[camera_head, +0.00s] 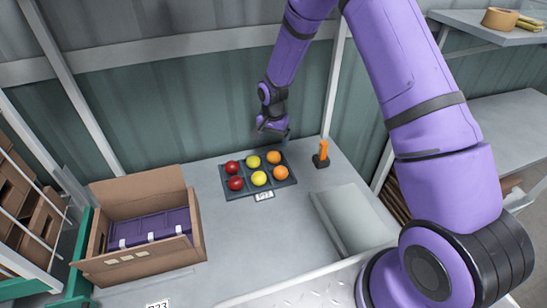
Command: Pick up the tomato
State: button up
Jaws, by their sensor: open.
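Several tomatoes sit in a dark divided tray (235,191) on the grey table, in two rows. The left column holds a red tomato at the back (231,167) and a red tomato at the front (235,184). The middle column holds two yellow ones, back (253,161) and front (259,178). The right column holds two orange ones, back (273,157) and front (280,172). My gripper (268,137) is open and empty, behind and above the back of the tray, apart from the tomatoes. Its fingers are small and dark here.
An open cardboard box (152,259) with a purple insert stands at the left. An orange-handled item on a dark base (321,155) stands right of the tray. A pale sloped panel (352,217) lies at the front right. A green wall is close behind the table.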

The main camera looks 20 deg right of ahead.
aim_at(274, 153)
jog(key=shift+s+d+f, duration=0.1)
jog(key=shift+f, duration=3.8)
jog(key=shift+c, duration=0.2)
jog(key=c, duration=0.8)
